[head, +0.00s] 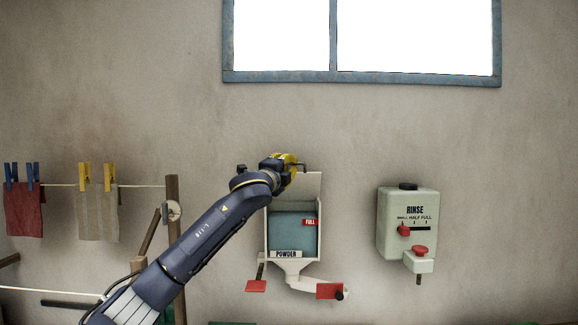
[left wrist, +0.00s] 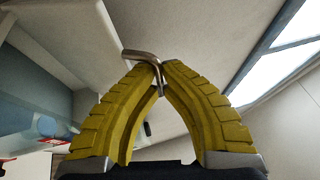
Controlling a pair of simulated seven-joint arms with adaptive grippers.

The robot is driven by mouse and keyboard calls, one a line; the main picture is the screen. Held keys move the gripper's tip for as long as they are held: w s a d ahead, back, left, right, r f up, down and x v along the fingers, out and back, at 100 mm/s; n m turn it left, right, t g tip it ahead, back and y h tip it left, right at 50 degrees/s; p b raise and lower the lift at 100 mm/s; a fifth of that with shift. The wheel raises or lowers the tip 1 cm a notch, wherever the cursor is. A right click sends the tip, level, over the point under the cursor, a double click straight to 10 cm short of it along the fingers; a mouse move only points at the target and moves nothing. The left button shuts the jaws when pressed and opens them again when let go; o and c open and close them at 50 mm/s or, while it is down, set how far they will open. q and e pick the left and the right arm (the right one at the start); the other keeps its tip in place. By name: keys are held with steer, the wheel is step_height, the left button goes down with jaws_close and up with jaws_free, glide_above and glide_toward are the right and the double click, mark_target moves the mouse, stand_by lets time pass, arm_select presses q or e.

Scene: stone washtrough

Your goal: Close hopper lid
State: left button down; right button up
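The powder hopper (head: 292,255) hangs on the wall in the head view, with blue-grey powder (head: 290,228) showing in it. Its pale lid (head: 311,184) stands raised at the top behind my left gripper, which hides part of it. My left gripper (head: 298,166) is at the lid's upper part. In the left wrist view, the yellow fingertips (left wrist: 160,70) close together around a bent metal rod (left wrist: 141,55), which looks like a handle. Its join to the lid cannot be made out. The right gripper is not in view.
A rinse dispenser (head: 407,222) is on the wall to the right, with bare wall between. Red paddles (head: 329,291) stick out below the hopper. A clothesline with cloths (head: 98,212) and a wooden post (head: 173,215) stand left. A window (head: 360,76) is above.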

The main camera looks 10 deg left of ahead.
arm_select(q)
steer(key=c, duration=1.8)
jaws_free()
steer(key=shift+w+d+f, duration=0.1)
steer(key=shift+f, duration=0.05)
steer(key=v, duration=1.2)
